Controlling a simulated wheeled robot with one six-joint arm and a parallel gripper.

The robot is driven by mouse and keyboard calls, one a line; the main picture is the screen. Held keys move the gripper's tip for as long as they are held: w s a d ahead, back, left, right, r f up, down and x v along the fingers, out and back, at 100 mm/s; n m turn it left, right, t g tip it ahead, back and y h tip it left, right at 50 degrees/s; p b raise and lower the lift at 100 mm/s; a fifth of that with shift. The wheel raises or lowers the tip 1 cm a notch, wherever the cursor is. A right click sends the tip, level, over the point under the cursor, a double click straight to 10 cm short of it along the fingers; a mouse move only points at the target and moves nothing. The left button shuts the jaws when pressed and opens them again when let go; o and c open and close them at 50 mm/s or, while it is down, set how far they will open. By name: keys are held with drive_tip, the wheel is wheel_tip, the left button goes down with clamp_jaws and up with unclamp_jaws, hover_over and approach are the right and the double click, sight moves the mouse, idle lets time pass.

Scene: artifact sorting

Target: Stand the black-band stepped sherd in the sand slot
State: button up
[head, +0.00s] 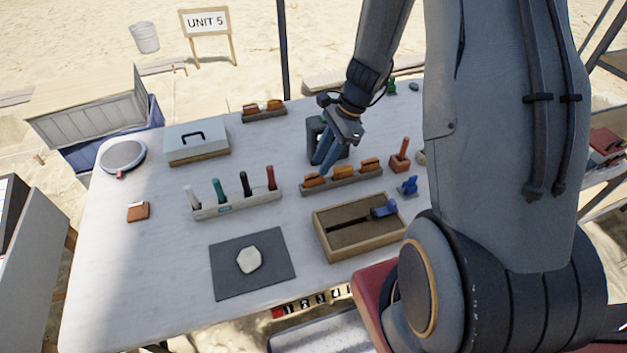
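Several orange-brown sherds (343,173) stand in a grey rack (345,184) near the middle of the table. More sherds (262,106) stand in a second rack at the back. They are too small for me to tell which has a black band or stepped edge. The wooden sand tray (366,252) is at the front right, with a dark slot (345,226) across its sand and a blue piece (384,209) at its right end.
A rack with several coloured tools (236,203) stands left of the sherds. A dark mat (222,283) bears a pale stone (249,260). A lidded box (197,144), round plate (122,156) and small brown block (138,211) are leftward. My arm hides the table's right side.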

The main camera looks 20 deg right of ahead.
sight(314, 174)
drive_tip(key=shift+p+x, duration=1)
drive_tip(key=shift+x, duration=2.15)
drive_tip(key=shift+w+a+r, duration=0.1)
drive_tip(key=shift+w, duration=0.05)
drive_tip(key=shift+c, duration=0.2)
clamp_jaws()
